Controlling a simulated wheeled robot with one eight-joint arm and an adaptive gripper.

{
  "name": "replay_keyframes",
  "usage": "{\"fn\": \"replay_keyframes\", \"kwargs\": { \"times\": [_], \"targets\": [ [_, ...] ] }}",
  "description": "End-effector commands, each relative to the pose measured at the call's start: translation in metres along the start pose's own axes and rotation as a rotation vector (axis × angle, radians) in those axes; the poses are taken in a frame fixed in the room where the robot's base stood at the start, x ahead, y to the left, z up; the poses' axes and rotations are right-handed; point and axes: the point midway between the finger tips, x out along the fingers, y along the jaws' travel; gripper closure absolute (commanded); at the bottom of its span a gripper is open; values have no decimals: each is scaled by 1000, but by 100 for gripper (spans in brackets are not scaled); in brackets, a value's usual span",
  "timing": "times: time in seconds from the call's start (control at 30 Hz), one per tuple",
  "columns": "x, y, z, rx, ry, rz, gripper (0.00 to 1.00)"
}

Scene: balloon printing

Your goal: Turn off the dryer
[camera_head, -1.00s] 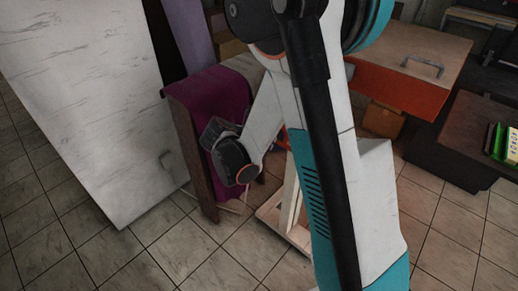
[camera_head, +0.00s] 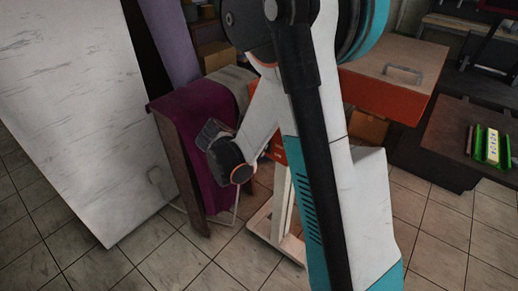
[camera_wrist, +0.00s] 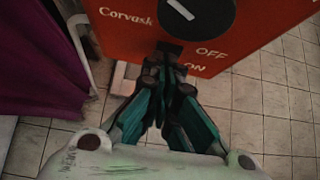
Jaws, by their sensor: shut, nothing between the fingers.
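The dryer's orange-red control panel (camera_wrist: 225,28) fills the top of the wrist view. It carries a black dial (camera_wrist: 193,14) with a white pointer, the word "Corvask", and the labels OFF and ON. A small dark switch (camera_wrist: 171,47) sits left of these labels. My gripper (camera_wrist: 165,68) is shut and empty, its tips just below the switch and overlapping its lower edge. I cannot tell whether they touch it or which way the switch is set. In the head view a red part (camera_head: 280,151) shows beside my arm, which hides my fingertips.
A purple cloth (camera_head: 190,118) hangs over a brown stand at the left, close to my wrist. A large white panel (camera_head: 70,110) stands farther left. An orange-sided box with a handle (camera_head: 403,74) lies behind my arm. A dark table (camera_head: 455,140) stands right. Tiled floor is free in front.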

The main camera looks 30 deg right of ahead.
Motion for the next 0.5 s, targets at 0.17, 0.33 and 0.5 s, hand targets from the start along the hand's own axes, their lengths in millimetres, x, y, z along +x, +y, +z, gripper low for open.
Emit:
{"fn": "replay_keyframes", "kwargs": {
  "times": [0.17, 0.33, 0.5],
  "targets": [
    [-3, 0, 4, 0, 0, 0, 100],
    [-9, 0, 10, 0, -1, 0, 100],
    [-11, 0, 12, 0, -1, -1, 100]
  ]
}}
